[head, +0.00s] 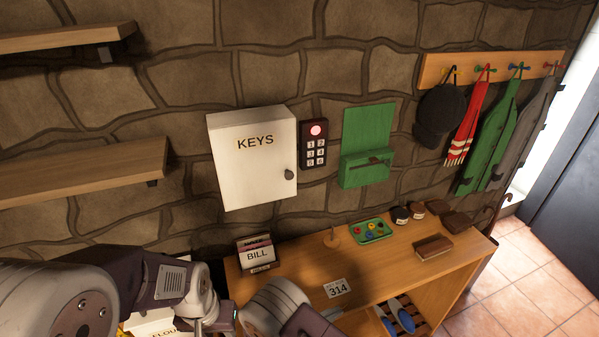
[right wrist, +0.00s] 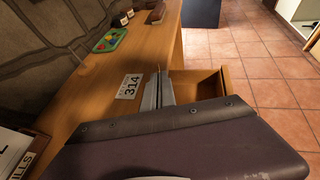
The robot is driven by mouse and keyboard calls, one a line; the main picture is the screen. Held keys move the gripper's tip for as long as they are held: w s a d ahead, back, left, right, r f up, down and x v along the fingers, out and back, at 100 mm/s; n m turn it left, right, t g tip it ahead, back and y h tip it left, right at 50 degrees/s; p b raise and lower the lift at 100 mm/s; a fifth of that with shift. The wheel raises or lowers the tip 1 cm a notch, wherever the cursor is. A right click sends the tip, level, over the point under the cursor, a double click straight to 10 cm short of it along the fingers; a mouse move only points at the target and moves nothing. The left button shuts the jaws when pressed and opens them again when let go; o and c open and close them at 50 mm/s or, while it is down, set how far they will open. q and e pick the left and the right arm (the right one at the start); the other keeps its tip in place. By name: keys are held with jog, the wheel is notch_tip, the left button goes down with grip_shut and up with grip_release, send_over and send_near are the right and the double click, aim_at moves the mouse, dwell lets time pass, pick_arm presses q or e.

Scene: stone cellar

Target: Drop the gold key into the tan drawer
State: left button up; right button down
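The tan drawer (right wrist: 211,82) stands pulled out from the front of the wooden bench in the right wrist view; I see its upper edges and part of its inside. My right gripper (right wrist: 159,88) is beside the bench front, at the drawer's near side. Its narrow grey fingers look close together; whether anything thin is between them is hidden. In the head view my right arm covers most of that gripper. My left arm comes in from the lower left, and its fingers do not show clearly. I cannot make out the gold key in either view.
The white KEYS cabinet (head: 252,160) on the wall is closed. Open tiled floor (right wrist: 265,75) lies beyond the drawer.

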notch_tip(320, 180, down, 6)
jog(key=b, duration=0.4)
jog(key=shift+f, duration=0.1)
jog(key=c, duration=1.6)
grip_release()
